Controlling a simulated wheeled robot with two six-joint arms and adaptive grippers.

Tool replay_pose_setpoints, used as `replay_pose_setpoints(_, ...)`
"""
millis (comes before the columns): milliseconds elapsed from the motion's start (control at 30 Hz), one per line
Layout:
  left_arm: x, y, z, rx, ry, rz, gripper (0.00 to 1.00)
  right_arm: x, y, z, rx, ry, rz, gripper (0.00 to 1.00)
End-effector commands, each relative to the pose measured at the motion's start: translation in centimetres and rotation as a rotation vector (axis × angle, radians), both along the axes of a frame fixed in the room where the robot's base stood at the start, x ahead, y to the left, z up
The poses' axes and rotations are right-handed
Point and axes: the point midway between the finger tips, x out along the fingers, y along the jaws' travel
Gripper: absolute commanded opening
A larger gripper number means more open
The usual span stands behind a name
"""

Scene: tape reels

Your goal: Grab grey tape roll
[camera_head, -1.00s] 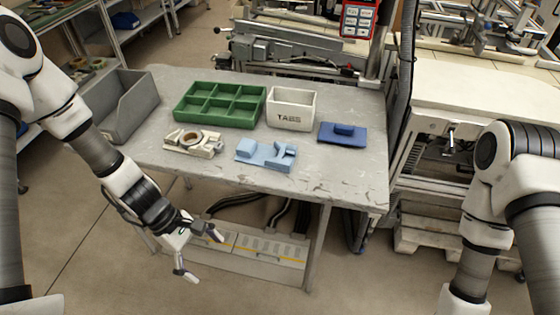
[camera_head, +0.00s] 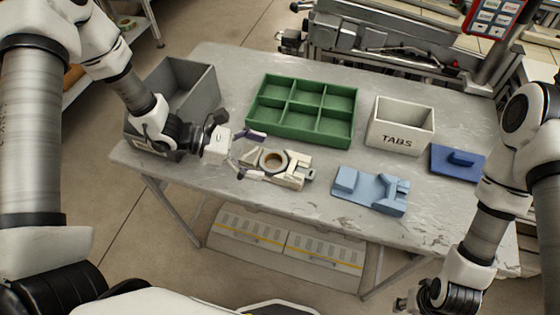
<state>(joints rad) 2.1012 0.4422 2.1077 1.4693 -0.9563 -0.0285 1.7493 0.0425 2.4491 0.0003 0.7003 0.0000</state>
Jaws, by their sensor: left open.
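A tape roll (camera_head: 284,161) with a grey-beige ring and a brown inner core sits in a cream-white holder (camera_head: 297,176) near the table's front edge. My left gripper (camera_head: 250,155) is open just left of the holder, its fingers pointing right toward the roll. One finger is beyond the other, and neither clearly touches the roll. My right gripper (camera_head: 407,303) is low at the bottom edge of the view, in front of the table; its fingers are small and partly cut off.
A green divided tray (camera_head: 303,138) lies behind the holder. A grey bin (camera_head: 208,98) stands at the left, close to my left arm.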

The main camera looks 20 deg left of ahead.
Motion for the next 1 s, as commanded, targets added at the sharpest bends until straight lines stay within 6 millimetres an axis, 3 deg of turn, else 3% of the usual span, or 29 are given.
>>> replay_pose_setpoints(200, 0.7, -2.9, -1.3, 0.002, 0.0, -0.002, 0.97, 0.0, 0.0, 0.3, 0.0, 0.0, 0.003, 0.4)
replay_pose_setpoints(433, 0.8, -3.1, -1.4, 0.0, 0.0, 0.0, 0.97, 0.0, 0.0, 0.3, 0.0, 0.001, 0.002, 0.4)
replay_pose_setpoints(467, 0.8, -3.1, -1.4, 0.0, 0.0, 0.0, 0.9, 0.0, 0.0, 0.3, 0.0, 0.001, 0.002, 0.4)
replay_pose_setpoints(600, 0.8, -3.1, -1.4, 0.001, 0.0, 0.0, 0.4, 0.0, 0.0, 0.3, 0.0, 0.001, 0.003, 0.4)
replay_pose_setpoints(633, 0.8, -3.1, -1.4, 0.001, 0.0, 0.0, 0.34, 0.0, 0.0, 0.3, 0.0, 0.001, 0.003, 0.4)
replay_pose_setpoints(1000, 0.8, -3.1, -1.4, 0.001, 0.001, -0.001, 0.34, 0.0, 0.0, 0.2, 0.0, 0.0, 0.003, 0.4)
